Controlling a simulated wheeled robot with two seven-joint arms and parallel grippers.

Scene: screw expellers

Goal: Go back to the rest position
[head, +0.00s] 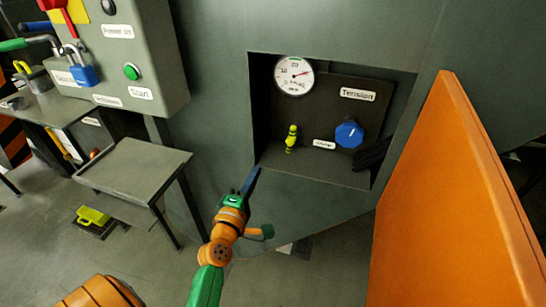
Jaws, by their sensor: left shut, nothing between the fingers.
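My left gripper (254,172) reaches up from the bottom middle on my green and orange arm. Its dark blue fingers are shut with nothing between them. The fingertips show in front of the lower left corner of a recess (335,179) in a grey-green machine wall; I cannot tell whether they touch it. My right gripper is not in view.
The recess holds a round gauge (294,76), a yellow valve handle (291,138), a blue knob (349,134) and a dark object (372,156). An orange panel (445,210) stands right. A control box (125,50) and metal table (132,168) stand left.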

